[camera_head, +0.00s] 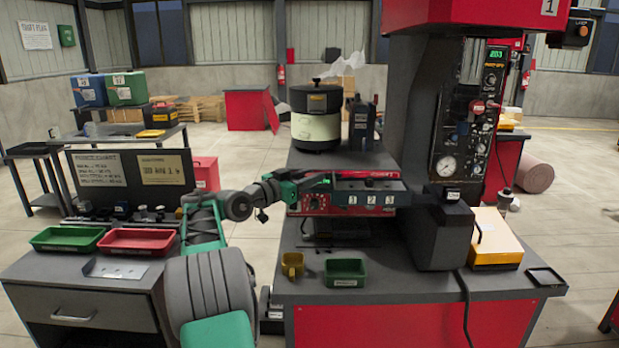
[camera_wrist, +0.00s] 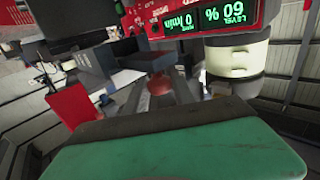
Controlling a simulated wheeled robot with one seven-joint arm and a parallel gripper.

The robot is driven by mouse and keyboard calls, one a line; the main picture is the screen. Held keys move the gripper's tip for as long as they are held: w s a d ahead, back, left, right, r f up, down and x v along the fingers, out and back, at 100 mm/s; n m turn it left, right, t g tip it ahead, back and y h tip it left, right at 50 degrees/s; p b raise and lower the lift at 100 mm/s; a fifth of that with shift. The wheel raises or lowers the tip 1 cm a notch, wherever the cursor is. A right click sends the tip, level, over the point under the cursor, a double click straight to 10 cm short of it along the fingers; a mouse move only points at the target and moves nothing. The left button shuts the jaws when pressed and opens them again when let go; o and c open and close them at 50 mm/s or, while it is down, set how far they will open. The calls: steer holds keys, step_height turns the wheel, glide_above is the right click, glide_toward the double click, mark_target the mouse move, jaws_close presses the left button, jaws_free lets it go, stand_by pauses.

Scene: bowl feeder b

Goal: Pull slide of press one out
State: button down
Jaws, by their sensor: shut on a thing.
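Press one (camera_head: 450,130) is the tall dark machine with a red head marked 1, at the right in the head view. A dark slide-like bar (camera_head: 340,199) with labels 1, 2 and 3 runs left from the press; I cannot tell for sure whether it is the slide. My gripper (camera_wrist: 162,98) is shut on a round red knob (camera_wrist: 159,83) in the middle of the wrist view. In the head view my green hand reaches the bar's left end from the left. The fingertips and the knob cannot be made out there.
A feeder box with a lit display (camera_wrist: 218,22) is close to my gripper. A bowl feeder (camera_head: 316,128) stands behind. A green tray (camera_head: 345,281) and a yellow cup (camera_head: 292,268) sit on the bench in front. The left bench holds green and red trays (camera_head: 137,247).

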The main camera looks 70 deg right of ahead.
steer(key=shift+w, duration=0.3)
steer(key=c, duration=1.2)
jaws_free()
steer(key=shift+w+a, duration=0.15)
steer(key=shift+c, duration=0.2)
steer(key=shift+o, duration=0.7)
steer(key=shift+s, duration=0.2)
steer(key=b+v, duration=0.1)
steer(key=v, duration=0.6)
steer(key=shift+w+a, duration=0.2)
steer(key=shift+a, duration=0.15)
